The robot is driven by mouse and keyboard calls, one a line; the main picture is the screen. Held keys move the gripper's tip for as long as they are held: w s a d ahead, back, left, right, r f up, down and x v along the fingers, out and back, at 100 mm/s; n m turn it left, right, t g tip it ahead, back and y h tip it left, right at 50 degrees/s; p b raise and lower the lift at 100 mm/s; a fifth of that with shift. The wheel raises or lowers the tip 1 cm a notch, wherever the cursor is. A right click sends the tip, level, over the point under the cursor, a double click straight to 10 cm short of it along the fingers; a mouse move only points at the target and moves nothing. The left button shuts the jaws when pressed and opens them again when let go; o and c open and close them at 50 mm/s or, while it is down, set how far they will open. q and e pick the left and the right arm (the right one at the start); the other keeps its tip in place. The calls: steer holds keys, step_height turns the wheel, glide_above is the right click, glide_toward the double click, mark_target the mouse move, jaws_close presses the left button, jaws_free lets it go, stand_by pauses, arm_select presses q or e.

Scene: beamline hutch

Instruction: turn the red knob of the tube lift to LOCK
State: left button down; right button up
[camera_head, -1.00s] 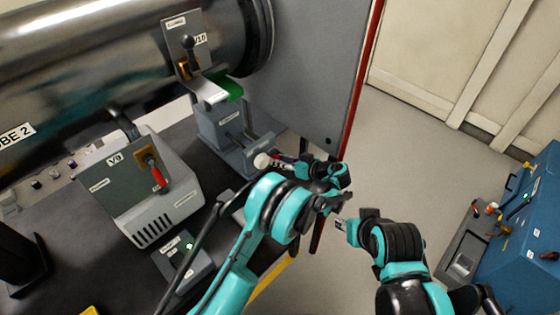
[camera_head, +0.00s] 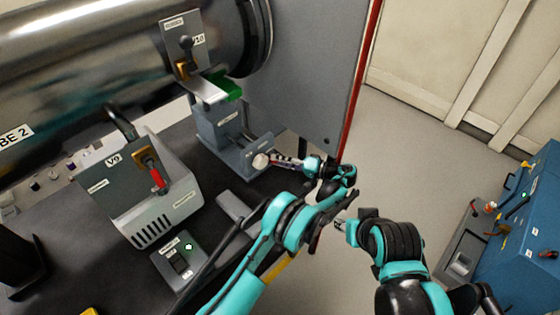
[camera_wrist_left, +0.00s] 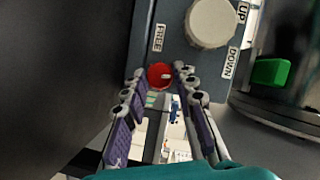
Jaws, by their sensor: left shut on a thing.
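The tube lift (camera_head: 235,145) is a grey unit on the dark bench, below the large steel tube. In the left wrist view its grey face carries a red knob (camera_wrist_left: 155,82) with a small pale mark and a larger off-white knob (camera_wrist_left: 211,22). I read FREE beside the red knob and UP and DOWN by the off-white one; I cannot see LOCK. My left gripper (camera_head: 277,160) reaches the lift's front from the right and is shut on the red knob, one finger on each side. My right gripper (camera_head: 341,225) hangs over the floor, away from the lift; its jaw gap is unclear.
The V9 box (camera_head: 140,190) with a red-handled lever stands left of the lift. A small box with a green light (camera_head: 182,262) lies in front. A grey panel with a red edge (camera_head: 325,75) rises behind. A blue cabinet (camera_head: 520,235) stands far right; open floor lies between.

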arm_select(q)
steer(key=shift+w+m+y, duration=0.1)
steer(key=shift+m+y, duration=0.3)
steer(key=shift+m, duration=0.4)
steer(key=c, duration=1.2)
jaws_free()
